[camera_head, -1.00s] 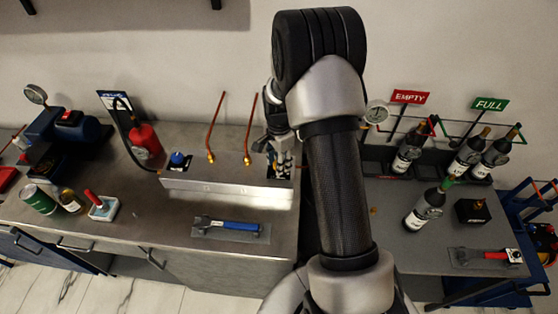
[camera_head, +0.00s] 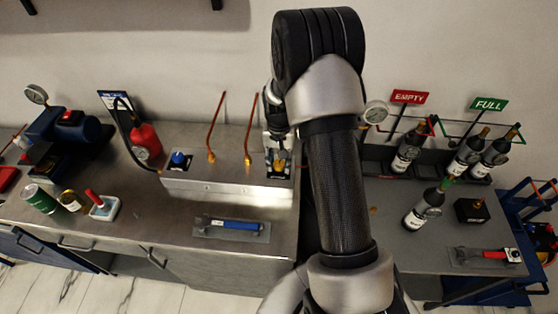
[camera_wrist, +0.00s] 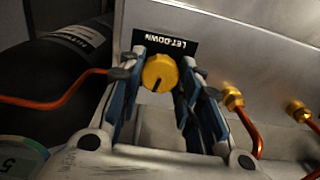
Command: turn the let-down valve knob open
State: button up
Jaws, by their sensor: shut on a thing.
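The let-down valve knob (camera_wrist: 160,73) is a round yellow knob with a dark pointer line, centred in the wrist view. The line runs from its middle down and slightly left. A black LET-DOWN label (camera_wrist: 171,44), upside down in this view, sits just beyond it. My gripper (camera_wrist: 162,76) is shut on the knob, with a blue-padded finger on either side. In the head view, the knob (camera_head: 281,164) shows as a small yellow spot at the right end of the metal manifold box (camera_head: 225,191), between the fingers of my gripper (camera_head: 279,158).
Copper tubes (camera_head: 249,130) with brass fittings rise close beside the gripper. A blue knob (camera_head: 178,159) and a red bottle (camera_head: 146,140) stand left. A blue-handled tool (camera_head: 233,225) lies in front. The right bench holds several dark bottles (camera_head: 424,207).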

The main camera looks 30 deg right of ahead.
aim_at(279, 163)
jog(key=shift+n, duration=1)
jog(key=o, duration=1.1)
notch_tip(279, 163, up, 12)
